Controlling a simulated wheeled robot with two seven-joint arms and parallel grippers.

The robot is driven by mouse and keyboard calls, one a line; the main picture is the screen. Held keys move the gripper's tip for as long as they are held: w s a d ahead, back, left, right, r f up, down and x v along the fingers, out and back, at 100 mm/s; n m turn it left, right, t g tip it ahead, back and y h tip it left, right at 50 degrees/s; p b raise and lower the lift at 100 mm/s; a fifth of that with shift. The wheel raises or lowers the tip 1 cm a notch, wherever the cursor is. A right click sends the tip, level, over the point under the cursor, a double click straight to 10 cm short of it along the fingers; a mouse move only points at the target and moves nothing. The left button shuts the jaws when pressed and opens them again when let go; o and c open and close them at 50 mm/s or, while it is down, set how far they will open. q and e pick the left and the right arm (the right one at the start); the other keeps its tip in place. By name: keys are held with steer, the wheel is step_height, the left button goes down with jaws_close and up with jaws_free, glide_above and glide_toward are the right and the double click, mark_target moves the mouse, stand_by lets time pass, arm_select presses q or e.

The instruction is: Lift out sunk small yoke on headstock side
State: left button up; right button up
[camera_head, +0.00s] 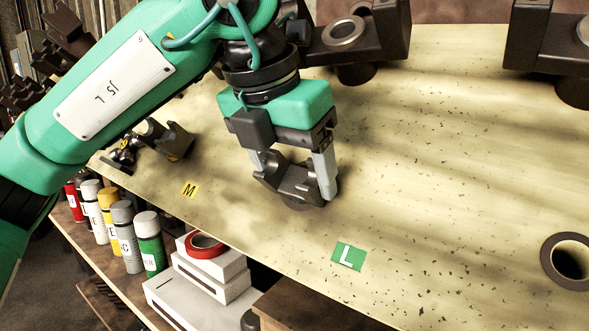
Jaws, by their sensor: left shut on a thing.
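My left gripper (293,172) comes down from the upper left and is shut on a dark metal yoke (297,186). One finger is on each side of the yoke. My right gripper is not in view. No headstock can be made out.
Large dark yokes (350,45) (560,45) stand along the back of the pale table (440,150). A dark ring (569,262) lies at the right edge. Spray cans (122,235) and white boxes (205,270) with red tape (205,245) stand below the front edge. The table's middle right is clear.

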arm_select(q)
steer(key=shift+s+a+r, duration=0.35)
steer(key=shift+s+r, duration=0.2)
steer(key=shift+r, duration=0.1)
steer(key=shift+s+a+r, duration=0.4)
steer(key=shift+s+r, duration=0.1)
steer(key=shift+r, duration=0.2)
steer(key=shift+s+a+r, duration=0.35)
steer(key=shift+s+r, duration=0.2)
steer(key=shift+r, duration=0.1)
steer(key=shift+p, duration=0.3)
steer(key=shift+r, duration=0.1)
steer(key=s+p+v, duration=0.1)
steer(key=p+v, duration=0.1)
steer(key=v, duration=0.4)
steer(key=shift+a, duration=0.4)
